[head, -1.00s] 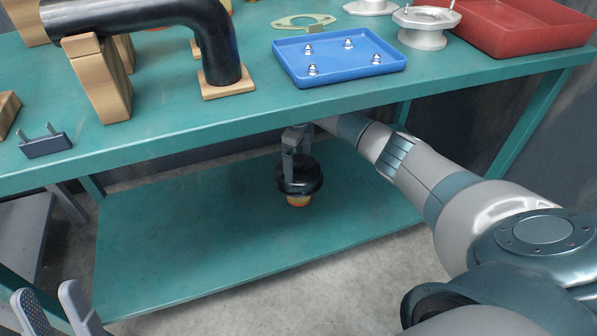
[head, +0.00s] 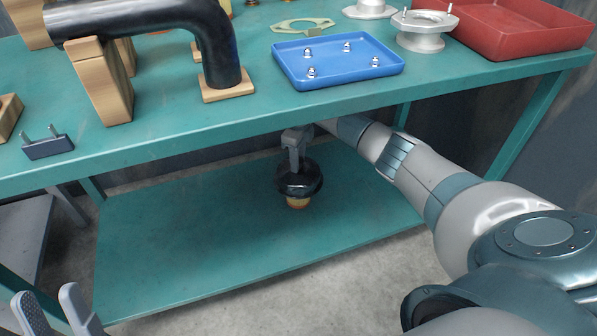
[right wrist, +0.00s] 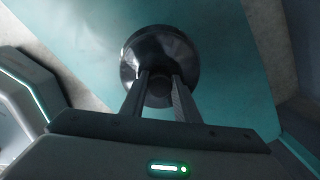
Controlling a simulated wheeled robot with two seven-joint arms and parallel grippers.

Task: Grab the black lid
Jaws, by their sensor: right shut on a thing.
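The black lid (head: 299,182) is a round, glossy, flanged piece over the lower shelf. A yellow-orange piece (head: 297,203) shows just under it. My right gripper (head: 297,158) reaches in under the tabletop and is shut on the lid's top from above. In the right wrist view the lid (right wrist: 152,48) lies at the ends of the two fingers (right wrist: 160,90), which grip its middle. Whether the lid touches the piece below is hard to tell. My left gripper (head: 52,308) is at the lower left corner, fingers apart and empty, far from the lid.
The teal lower shelf (head: 190,235) is otherwise clear. The teal tabletop (head: 170,140) hangs above my right arm. On it are a blue tray (head: 345,70) with several small knobs, a black bent pipe (head: 215,50), a red tray (head: 510,35) and a metal flange (head: 423,40).

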